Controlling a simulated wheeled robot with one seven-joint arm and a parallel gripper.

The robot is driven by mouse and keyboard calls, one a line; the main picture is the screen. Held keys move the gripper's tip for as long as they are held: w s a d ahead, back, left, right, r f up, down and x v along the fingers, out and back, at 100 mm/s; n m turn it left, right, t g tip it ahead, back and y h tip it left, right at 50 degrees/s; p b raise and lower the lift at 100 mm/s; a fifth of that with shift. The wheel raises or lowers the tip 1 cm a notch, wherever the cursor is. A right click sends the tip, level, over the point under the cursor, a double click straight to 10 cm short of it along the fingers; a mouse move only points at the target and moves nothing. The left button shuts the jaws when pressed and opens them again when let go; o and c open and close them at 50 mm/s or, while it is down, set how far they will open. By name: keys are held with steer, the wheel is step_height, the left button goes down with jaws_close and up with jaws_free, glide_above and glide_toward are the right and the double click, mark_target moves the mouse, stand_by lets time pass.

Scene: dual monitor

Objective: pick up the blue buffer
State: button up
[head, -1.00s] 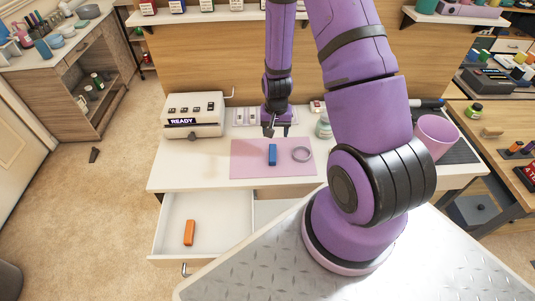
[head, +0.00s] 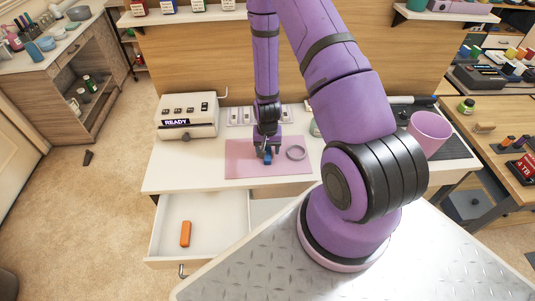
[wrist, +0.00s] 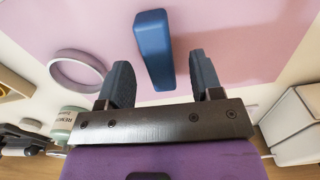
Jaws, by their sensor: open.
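The blue buffer (wrist: 153,50) is a plain blue block lying on the pink mat (wrist: 230,30). In the head view the buffer (head: 267,158) is mostly hidden behind my gripper (head: 267,150), which is over the mat. In the wrist view my gripper (wrist: 160,82) is open, with its two dark fingers apart. The near end of the buffer lies in line with the gap between the fingers. Nothing is held. I cannot tell the exact height of the fingers above the mat.
A machine reading READY (head: 188,116) stands at the left of the desk. An open drawer (head: 210,215) below holds an orange block (head: 185,234). A pink cup (head: 429,132) stands at the right.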

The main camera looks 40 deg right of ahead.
steer(key=shift+f, duration=0.95)
steer(key=c, duration=1)
steer(key=shift+r, duration=0.1)
